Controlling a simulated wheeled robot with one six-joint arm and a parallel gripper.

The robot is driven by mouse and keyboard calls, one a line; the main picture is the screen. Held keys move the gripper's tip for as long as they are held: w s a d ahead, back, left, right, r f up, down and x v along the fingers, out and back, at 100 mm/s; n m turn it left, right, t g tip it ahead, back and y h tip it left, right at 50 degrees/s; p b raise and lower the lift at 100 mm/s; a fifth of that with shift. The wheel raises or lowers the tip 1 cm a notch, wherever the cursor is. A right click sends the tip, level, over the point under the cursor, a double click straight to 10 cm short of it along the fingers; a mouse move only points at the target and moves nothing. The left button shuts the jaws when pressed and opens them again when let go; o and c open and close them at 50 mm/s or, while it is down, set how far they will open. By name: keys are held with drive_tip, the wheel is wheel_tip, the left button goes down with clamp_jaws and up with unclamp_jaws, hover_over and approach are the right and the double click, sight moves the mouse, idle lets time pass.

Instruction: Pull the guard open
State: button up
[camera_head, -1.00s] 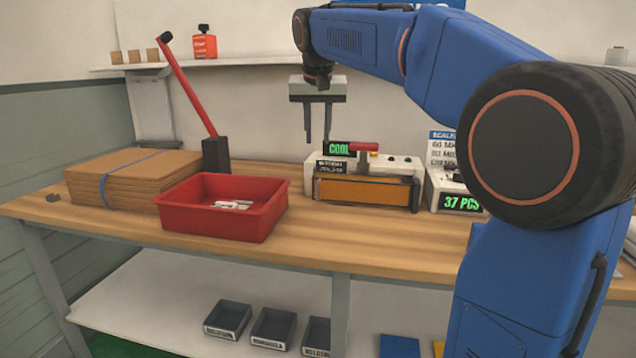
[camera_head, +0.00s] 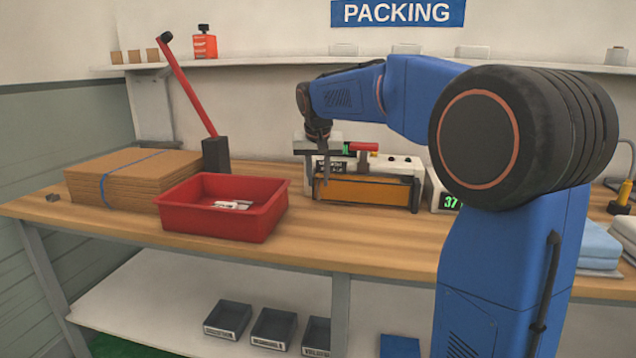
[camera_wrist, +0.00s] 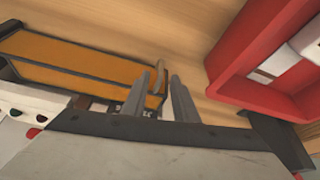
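The guard (camera_head: 362,189) is an amber panel on the front of a white and black sealing machine (camera_head: 402,166) at the back of the bench. It looks closed, lying across the machine's front. It also shows in the wrist view (camera_wrist: 85,57), with a small tan upright piece (camera_wrist: 161,72) at its end. My gripper (camera_head: 319,184) points down at the guard's left end. In the wrist view my fingers (camera_wrist: 166,80) are apart, with the tan piece appearing between or just beyond their tips. I cannot tell whether they touch it.
A red tray (camera_head: 222,228) with pale items stands left of my gripper. Cardboard sheets (camera_head: 135,175) and a red lever (camera_head: 188,88) are farther left. A counter display (camera_head: 448,202) stands right of the machine. The bench front (camera_head: 330,245) is clear.

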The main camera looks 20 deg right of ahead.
drive_tip(key=shift+x, duration=0.9)
clamp_jaws()
idle(0.9)
